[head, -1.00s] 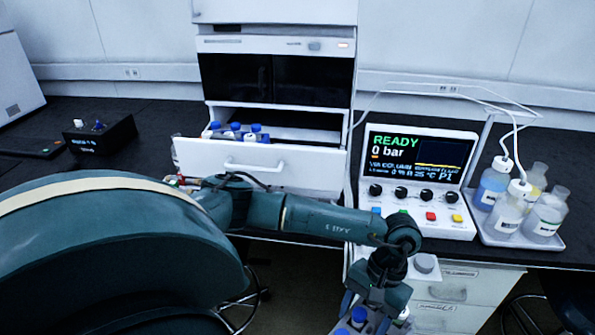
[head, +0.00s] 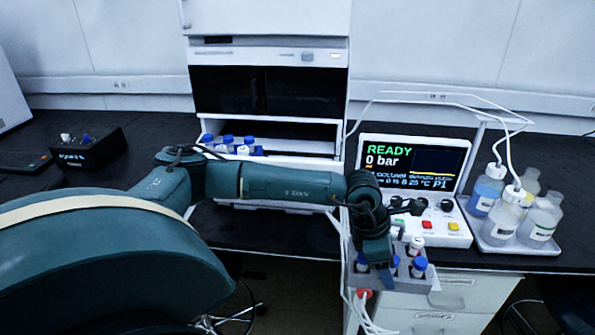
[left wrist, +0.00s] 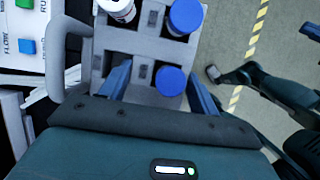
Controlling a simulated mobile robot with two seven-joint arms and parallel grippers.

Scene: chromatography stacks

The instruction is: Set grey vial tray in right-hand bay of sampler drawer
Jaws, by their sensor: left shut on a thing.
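The grey vial tray (head: 412,283) hangs in my left gripper (head: 378,278), in front of the instrument panel and above the white drawer cabinet. It holds several vials, most with blue caps and one with a white cap. The sampler drawer (head: 310,162) is pulled out. Blue- and white-capped vials (head: 228,144) stand in its left part. Its right-hand part looks empty, but my left arm hides much of the drawer front. My right gripper is out of view.
The READY control panel (head: 410,185) stands right of the sampler, close behind the tray. Solvent bottles (head: 510,208) stand in a tray on the right, with tubing above. Cables hang below the grey tray. A black box (head: 88,150) is on the bench at left.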

